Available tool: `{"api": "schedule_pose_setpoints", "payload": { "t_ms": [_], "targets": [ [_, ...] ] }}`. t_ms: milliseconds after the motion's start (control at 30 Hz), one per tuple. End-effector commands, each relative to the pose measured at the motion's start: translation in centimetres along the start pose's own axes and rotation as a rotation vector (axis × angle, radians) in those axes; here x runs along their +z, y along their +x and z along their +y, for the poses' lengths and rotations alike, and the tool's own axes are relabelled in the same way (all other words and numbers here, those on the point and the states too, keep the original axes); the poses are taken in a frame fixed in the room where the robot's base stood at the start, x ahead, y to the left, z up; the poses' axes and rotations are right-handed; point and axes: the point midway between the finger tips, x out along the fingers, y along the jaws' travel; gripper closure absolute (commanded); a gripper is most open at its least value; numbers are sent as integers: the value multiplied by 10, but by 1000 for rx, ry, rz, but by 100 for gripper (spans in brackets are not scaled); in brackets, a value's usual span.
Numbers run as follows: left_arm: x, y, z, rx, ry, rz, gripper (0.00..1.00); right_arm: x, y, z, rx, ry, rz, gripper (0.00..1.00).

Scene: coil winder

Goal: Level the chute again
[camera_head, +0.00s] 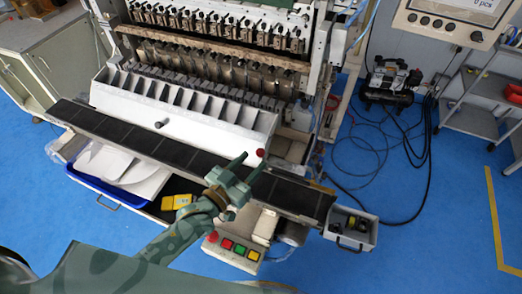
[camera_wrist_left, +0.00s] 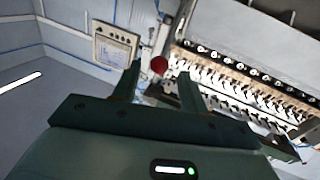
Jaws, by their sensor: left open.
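The chute (camera_head: 185,118) is a long white trough with a row of dividers along the machine's front. Its front face slopes toward the black conveyor belt; I cannot tell how far it is off level. A red knob (camera_head: 260,152) sits at its lower right corner, and a grey knob (camera_head: 160,124) is on its front face. My left gripper (camera_head: 252,163) is open and empty, its fingers pointing at the red knob. In the left wrist view the red knob (camera_wrist_left: 159,65) shows between the fingertips (camera_wrist_left: 158,78), apparently just beyond them. My right gripper is not in view.
The black belt (camera_head: 150,145) runs below the chute. A blue tray (camera_head: 100,188) with white sheets, a yellow item (camera_head: 176,202) and a button box (camera_head: 233,250) are near my left arm. A grey bin (camera_head: 350,238) stands right.

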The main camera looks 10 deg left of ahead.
Motion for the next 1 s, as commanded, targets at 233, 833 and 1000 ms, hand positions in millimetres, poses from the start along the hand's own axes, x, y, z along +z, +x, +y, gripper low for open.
{"api": "schedule_pose_setpoints", "payload": {
  "t_ms": [233,833,1000],
  "targets": [
    [1,42,0,-1,-1,-1,57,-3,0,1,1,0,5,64],
    [1,51,0,0,-1,-2,100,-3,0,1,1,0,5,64],
    [-1,52,0,-1,-2,-8,100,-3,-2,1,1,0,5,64]
  ]
}}
